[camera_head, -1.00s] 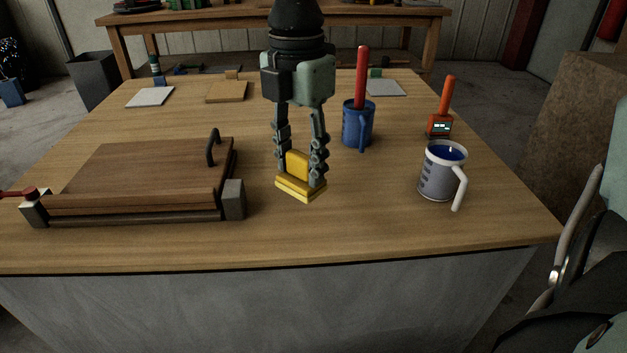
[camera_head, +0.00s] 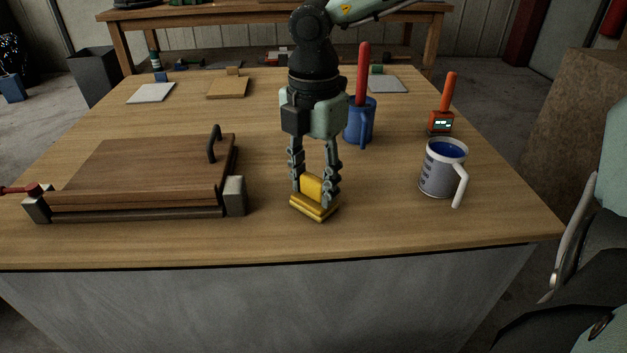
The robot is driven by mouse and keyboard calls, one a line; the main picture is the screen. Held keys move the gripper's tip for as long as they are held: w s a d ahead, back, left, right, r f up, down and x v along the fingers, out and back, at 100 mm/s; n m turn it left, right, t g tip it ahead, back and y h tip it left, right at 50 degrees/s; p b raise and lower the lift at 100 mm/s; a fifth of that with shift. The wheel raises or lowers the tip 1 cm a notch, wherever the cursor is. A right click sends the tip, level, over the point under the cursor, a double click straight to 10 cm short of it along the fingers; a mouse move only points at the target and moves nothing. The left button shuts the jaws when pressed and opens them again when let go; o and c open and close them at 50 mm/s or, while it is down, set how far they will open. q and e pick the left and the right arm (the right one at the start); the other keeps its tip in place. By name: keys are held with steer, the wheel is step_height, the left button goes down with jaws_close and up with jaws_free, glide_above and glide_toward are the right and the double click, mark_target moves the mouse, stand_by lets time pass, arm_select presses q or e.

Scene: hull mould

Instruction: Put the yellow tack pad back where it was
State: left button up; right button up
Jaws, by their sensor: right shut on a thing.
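The yellow tack pad (camera_head: 314,206) is a small block with a raised grip on a flat base, near the front middle of the table. My right gripper (camera_head: 315,188) points down and is shut on the pad's raised grip. The pad is at or just above the table top; I cannot tell whether it touches. It is to the right of the wooden hull mould (camera_head: 140,175), which has a black handle on its lid. My left gripper is not in view.
A blue mug (camera_head: 360,122) with a red-handled tool stands behind my right gripper. A white-and-grey mug (camera_head: 440,170) with blue contents is at the right, with an orange-handled device (camera_head: 442,120) behind it. Flat pads lie at the back. The table (camera_head: 380,215) is clear around the pad.

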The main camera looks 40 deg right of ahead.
mark_target(313, 177)
steer(key=shift+f, duration=0.1)
steer(key=o, duration=1)
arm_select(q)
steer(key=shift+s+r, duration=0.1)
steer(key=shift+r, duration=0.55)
arm_select(e)
steer(key=shift+w+r, duration=0.15)
steer(key=shift+r, duration=0.7)
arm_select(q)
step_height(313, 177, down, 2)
arm_select(e)
step_height(313, 177, up, 11)
steer(key=shift+f, duration=0.15)
